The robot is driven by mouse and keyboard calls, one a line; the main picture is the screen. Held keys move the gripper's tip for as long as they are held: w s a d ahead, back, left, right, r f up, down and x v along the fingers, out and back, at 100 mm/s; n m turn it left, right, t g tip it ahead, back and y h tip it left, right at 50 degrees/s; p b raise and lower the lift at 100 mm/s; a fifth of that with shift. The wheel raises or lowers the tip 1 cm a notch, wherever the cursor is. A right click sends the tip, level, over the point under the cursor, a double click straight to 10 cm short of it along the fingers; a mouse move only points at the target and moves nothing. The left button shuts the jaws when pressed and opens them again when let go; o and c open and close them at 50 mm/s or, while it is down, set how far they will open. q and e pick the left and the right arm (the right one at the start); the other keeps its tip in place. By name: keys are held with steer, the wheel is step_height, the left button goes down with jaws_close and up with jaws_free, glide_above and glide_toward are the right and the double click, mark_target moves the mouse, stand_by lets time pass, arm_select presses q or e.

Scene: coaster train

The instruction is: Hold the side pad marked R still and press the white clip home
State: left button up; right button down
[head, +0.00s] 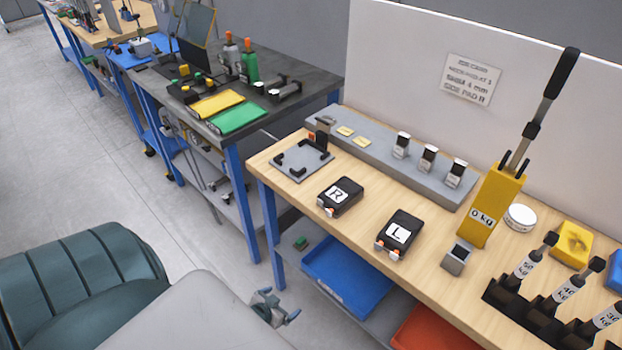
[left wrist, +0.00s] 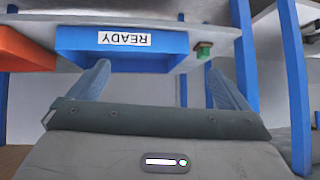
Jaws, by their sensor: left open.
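The side pad marked R (head: 341,197) is a black block with a white label, lying on the wooden bench top. A small white and orange part, perhaps the white clip (head: 328,209), shows at its front left corner; how it sits is too small to tell. A similar pad marked L (head: 399,233) lies to its right, with white and orange parts at its front edge. My left gripper (head: 276,307) is open and empty, low in front of the bench and apart from both pads. The left wrist view shows its two blue-grey fingers spread (left wrist: 160,85). My right gripper is not in view.
A grey plate with black corner blocks (head: 301,160) lies left of the R pad. A yellow lever press (head: 490,207) stands to the right. Under the bench are a blue tray (head: 347,277) marked READY and an orange tray (head: 432,329). The bench's front edge and blue legs are nearby.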

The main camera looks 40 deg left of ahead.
arm_select(q)
steer(key=w+r+t+h+p, duration=0.1)
steer(key=w+r+t+p, duration=0.2)
steer(key=r, duration=0.8)
steer(key=w+r+t+p, duration=0.1)
steer(key=w+r+p, duration=0.1)
steer(key=w+r, duration=0.65)
steer(key=t+h+p, duration=0.1)
steer(key=t+p, duration=0.2)
glide_toward(332, 198)
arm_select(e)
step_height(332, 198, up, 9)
arm_select(q)
steer(key=shift+m, duration=0.4)
steer(key=w+b, duration=0.2)
steer(key=w+f+b, duration=0.1)
steer(key=w+b, duration=0.1)
steer(key=w, duration=0.1)
steer(key=shift+w+d+b, duration=0.1)
steer(key=shift+w+b, duration=0.15)
steer(key=shift+b, duration=0.05)
steer(key=w+b, duration=0.1)
steer(key=w, duration=0.4)
steer(key=shift+d+f+b, duration=0.2)
steer(key=shift+b, duration=0.15)
steer(key=shift+w, duration=0.4)
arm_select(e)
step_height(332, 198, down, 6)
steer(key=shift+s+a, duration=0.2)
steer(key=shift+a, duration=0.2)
